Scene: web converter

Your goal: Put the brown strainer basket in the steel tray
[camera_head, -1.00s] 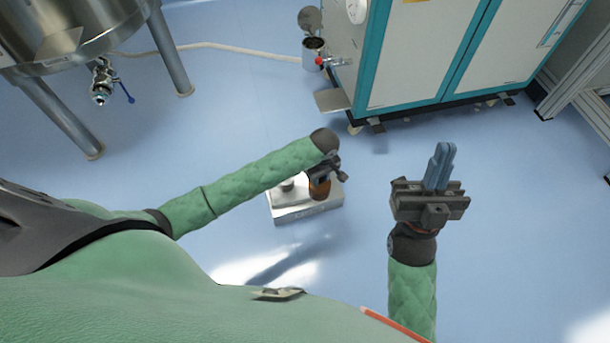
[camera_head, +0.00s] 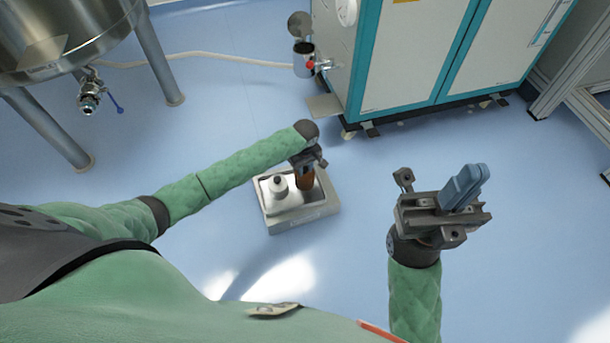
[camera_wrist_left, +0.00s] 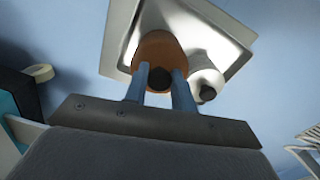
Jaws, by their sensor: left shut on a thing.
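The brown strainer basket (camera_head: 305,180) is at the right side of the steel tray (camera_head: 322,217), which lies on the floor. My left gripper (camera_head: 305,160) is above it and shut on its top. In the left wrist view, both blue fingers close on the dark knob of the basket (camera_wrist_left: 158,50), which overlaps the steel tray (camera_wrist_left: 117,40). I cannot tell whether the basket's bottom touches the tray. My right gripper (camera_head: 475,180) is off to the right over bare floor, its blue fingers together and empty.
A pale bottle (camera_head: 279,193) with a dark top stands in the tray, left of the basket. A white and teal cabinet (camera_head: 410,60) is behind at the right. A steel vessel (camera_head: 60,30) on legs is at the far left. Floor around the tray is clear.

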